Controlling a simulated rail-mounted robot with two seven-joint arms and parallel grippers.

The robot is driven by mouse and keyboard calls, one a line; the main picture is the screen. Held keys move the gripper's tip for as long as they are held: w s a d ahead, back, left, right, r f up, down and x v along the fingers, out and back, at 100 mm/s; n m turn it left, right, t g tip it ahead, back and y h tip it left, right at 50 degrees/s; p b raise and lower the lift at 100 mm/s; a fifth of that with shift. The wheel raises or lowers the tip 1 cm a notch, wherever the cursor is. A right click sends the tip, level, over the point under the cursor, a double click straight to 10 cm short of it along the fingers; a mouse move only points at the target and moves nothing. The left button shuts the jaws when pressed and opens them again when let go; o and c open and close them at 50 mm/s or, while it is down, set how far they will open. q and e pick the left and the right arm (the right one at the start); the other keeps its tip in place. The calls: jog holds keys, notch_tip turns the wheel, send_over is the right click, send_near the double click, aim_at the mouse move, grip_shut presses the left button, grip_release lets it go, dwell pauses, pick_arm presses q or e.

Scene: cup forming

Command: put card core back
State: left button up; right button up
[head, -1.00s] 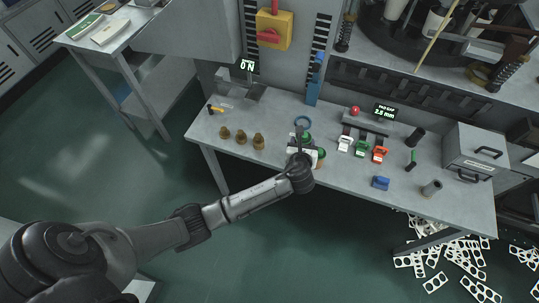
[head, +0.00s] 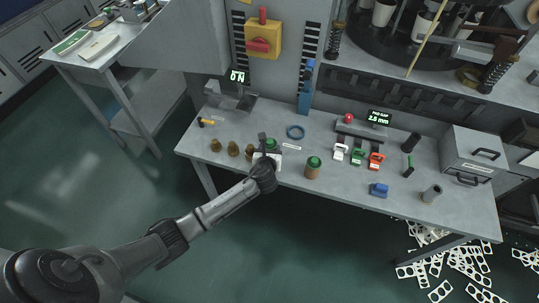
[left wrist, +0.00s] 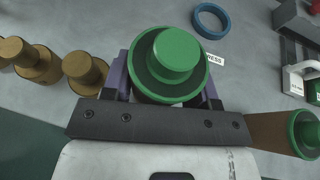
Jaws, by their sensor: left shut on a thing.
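My left gripper (head: 267,155) is shut on a green-topped piece (left wrist: 170,62). In the left wrist view its round stepped green top sits between the two purplish fingers; its lower part is hidden. In the head view only a bit of the held green top (head: 271,144) shows, just right of the brass-coloured stepped pieces. A brown cylinder with a green top (head: 312,170) stands upright on the bench to the right of my gripper. It also shows at the right edge of the left wrist view (left wrist: 300,135). I cannot tell whether the held piece has a brown body. My right gripper is out of view.
Several brass-coloured pieces (head: 233,149) stand close left of my gripper. A blue ring (head: 295,132) lies behind it. White, green and red clip-like gauges (head: 358,157), a blue block (head: 378,190) and a grey cylinder (head: 432,193) are further right. The front edge of the bench is near.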

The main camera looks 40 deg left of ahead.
pick_arm(q)
notch_tip(320, 180, down, 2)
jog(key=shift+f+b, duration=0.25)
jog(key=shift+b, duration=0.1)
jog(key=shift+f, duration=0.1)
jog(key=o, duration=0.6)
jog(key=shift+o, duration=0.2)
jog(key=shift+r, duration=0.2)
jog(key=p+v, duration=0.4)
jog(key=v, duration=0.8)
